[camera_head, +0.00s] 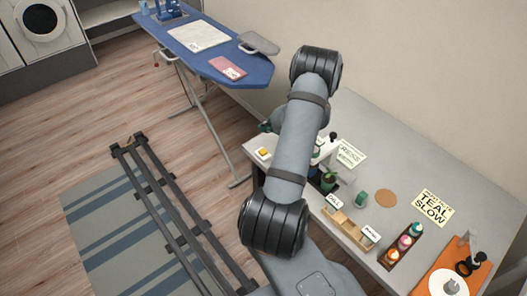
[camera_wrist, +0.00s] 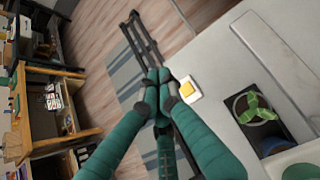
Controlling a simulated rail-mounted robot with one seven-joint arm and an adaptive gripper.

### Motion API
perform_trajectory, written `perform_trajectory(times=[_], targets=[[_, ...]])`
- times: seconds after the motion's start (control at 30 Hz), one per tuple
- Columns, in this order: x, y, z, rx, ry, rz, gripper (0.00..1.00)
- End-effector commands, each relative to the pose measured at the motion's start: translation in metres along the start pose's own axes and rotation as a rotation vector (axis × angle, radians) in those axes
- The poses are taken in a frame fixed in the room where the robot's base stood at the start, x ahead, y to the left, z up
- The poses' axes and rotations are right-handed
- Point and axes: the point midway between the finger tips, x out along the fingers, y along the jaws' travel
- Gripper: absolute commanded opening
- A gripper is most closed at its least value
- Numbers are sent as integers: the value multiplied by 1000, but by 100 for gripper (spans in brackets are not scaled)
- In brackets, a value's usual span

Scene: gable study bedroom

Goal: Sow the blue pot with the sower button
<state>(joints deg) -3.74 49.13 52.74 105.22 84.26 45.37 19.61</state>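In the head view my gripper (camera_head: 265,127) is mostly hidden behind my arm. A blue round thing, probably the blue pot (camera_wrist: 271,146), sits in a dark tray, partly covered; its contents cannot be made out.
A green-leaved plant (camera_wrist: 255,108) stands in the same tray. The grey table (camera_head: 400,168) also holds a "TEAL SLOW" card (camera_head: 433,208), a bottle rack (camera_head: 404,243) and an orange mat (camera_head: 437,270). A blue ironing board (camera_head: 215,52) stands behind. Floor lies beyond the table's left edge.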

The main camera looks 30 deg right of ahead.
Motion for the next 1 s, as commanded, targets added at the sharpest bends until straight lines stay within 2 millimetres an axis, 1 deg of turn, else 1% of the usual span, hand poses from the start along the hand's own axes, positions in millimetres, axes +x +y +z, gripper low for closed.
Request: perform_trajectory(times=[0.17, 0.37, 0.57, 0.83, 1.0], targets=[[1, 0, -1, -1, 1, 0, 0], [8, 0, -9, -2, 2, 0, 0], [24, 0, -25, -1, 2, 0, 0], [52, 0, -54, -2, 2, 0, 0], [61, 0, -63, -3, 2, -1, 0]])
